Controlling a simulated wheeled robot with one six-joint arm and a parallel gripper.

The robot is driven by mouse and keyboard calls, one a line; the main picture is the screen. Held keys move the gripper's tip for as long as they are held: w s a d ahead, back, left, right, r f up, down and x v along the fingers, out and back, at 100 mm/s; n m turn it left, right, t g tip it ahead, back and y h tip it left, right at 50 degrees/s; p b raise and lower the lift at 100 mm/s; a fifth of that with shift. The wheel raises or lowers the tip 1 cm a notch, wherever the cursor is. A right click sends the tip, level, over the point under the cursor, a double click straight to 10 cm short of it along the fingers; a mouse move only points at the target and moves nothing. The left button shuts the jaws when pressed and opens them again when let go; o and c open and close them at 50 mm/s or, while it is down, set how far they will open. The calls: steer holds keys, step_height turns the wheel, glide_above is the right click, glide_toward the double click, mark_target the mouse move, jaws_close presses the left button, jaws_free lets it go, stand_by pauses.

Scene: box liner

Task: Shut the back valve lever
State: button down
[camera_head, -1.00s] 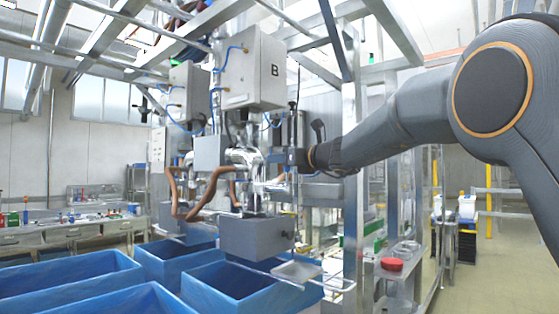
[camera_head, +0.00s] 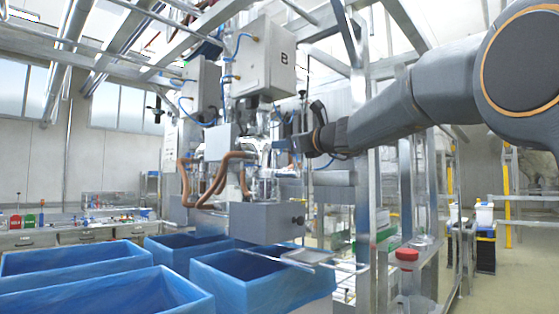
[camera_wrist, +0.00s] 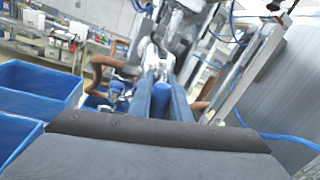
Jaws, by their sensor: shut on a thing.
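In the wrist view, my gripper (camera_wrist: 162,86) has its two long fingers close together. They are shut on a blue lever handle (camera_wrist: 161,101) that shows between them. Bright metal pipework, blurred, lies just beyond the fingertips. In the head view my gripper (camera_head: 286,146) reaches in from the right to the metal pipework (camera_head: 258,150) below the grey box marked B (camera_head: 265,62). The lever cannot be made out there, hidden by the gripper and pipes. I cannot tell from this view whether it is the front or back valve, or how far the lever is turned.
Brown hoses (camera_head: 228,163) hang left of the gripper. A grey box (camera_head: 266,221) sits below, above a blue crate (camera_head: 268,287). Other blue crates (camera_head: 88,255) stand at the left. Metal uprights (camera_head: 362,170) stand close under my arm. Open floor lies at far right.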

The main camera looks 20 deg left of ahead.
steer(key=s+a+f+n+g+y+b, duration=0.2)
steer(key=s+f+n+b, duration=0.4)
steer(key=n+b, duration=1.1)
step_height(320, 180, down, 3)
steer(key=a+y+b, duration=0.1)
steer(key=b, duration=1.4)
steer(key=shift+s+a+r, duration=0.15)
steer(key=shift+s, duration=0.2)
steer(key=shift+n, duration=0.3)
steer(key=c, duration=1.7)
jaws_free()
steer(key=shift+o, duration=0.2)
steer(key=b+v, duration=0.2)
steer(key=v, duration=0.6)
